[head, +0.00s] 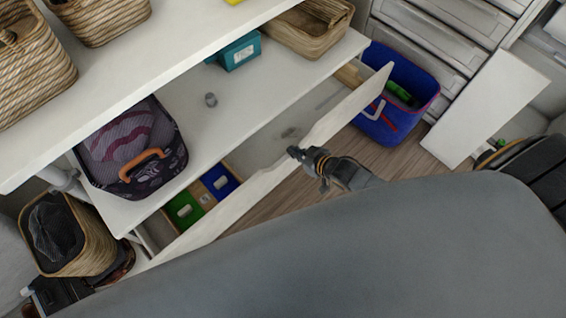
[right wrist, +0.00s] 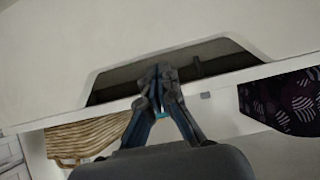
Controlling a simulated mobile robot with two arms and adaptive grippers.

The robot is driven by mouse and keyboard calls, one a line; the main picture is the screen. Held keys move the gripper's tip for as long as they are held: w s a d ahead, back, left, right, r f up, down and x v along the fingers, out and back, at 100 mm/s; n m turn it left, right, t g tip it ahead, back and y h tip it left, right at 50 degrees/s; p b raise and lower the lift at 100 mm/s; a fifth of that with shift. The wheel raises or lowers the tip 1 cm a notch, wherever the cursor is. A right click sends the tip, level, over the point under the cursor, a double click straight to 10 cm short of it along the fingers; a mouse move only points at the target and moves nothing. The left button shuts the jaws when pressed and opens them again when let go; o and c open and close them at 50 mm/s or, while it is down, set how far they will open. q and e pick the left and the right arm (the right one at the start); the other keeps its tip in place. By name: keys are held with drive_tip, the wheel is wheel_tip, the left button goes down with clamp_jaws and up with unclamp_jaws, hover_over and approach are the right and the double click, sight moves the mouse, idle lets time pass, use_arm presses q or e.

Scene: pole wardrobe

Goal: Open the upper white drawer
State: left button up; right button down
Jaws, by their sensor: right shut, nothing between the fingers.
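The upper white drawer (head: 245,197) stands partly open below the white shelf in the head view, its inside showing behind the front panel. A green box (head: 184,211) and a blue box (head: 219,182) lie at its left end. My right gripper (head: 293,152) is shut and empty at the hand cutout in the drawer's front. In the right wrist view its fingertips (right wrist: 161,73) overlap the cutout in the white panel (right wrist: 60,60); whether they touch the edge I cannot tell. My left gripper is not in view.
A dark patterned bag (head: 130,150) and a teal box (head: 240,50) sit on the shelf above. A blue bin (head: 425,85) stands on the floor at the drawer's right end. A wicker basket (head: 95,235) stands at lower left. A white panel (head: 490,105) is at right.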

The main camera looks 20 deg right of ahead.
drive_tip(key=p+v, duration=0.3)
drive_tip(key=v, duration=0.1)
drive_tip(key=shift+s+d+r, duration=0.1)
drive_tip(key=shift+r, duration=0.1)
idle(0.6)
drive_tip(key=s+d+f+m+g+h+p, duration=0.1)
drive_tip(key=s+d+f+g+h+p, duration=0.1)
drive_tip(key=s+f, duration=0.55)
drive_tip(key=s+d+f+g+h+p, duration=0.1)
drive_tip(key=s+d+f+g, duration=0.15)
drive_tip(key=s+f, duration=0.5)
drive_tip(key=s+a+f+g, duration=0.2)
drive_tip(key=s, duration=0.7)
drive_tip(key=s+a+f+g+p, duration=0.1)
drive_tip(key=s+a+f+g, duration=0.1)
drive_tip(key=s, duration=0.8)
drive_tip(key=shift+s+a+f+g+h, duration=0.3)
drive_tip(key=shift+f+g, duration=0.15)
drive_tip(key=shift+f, duration=0.4)
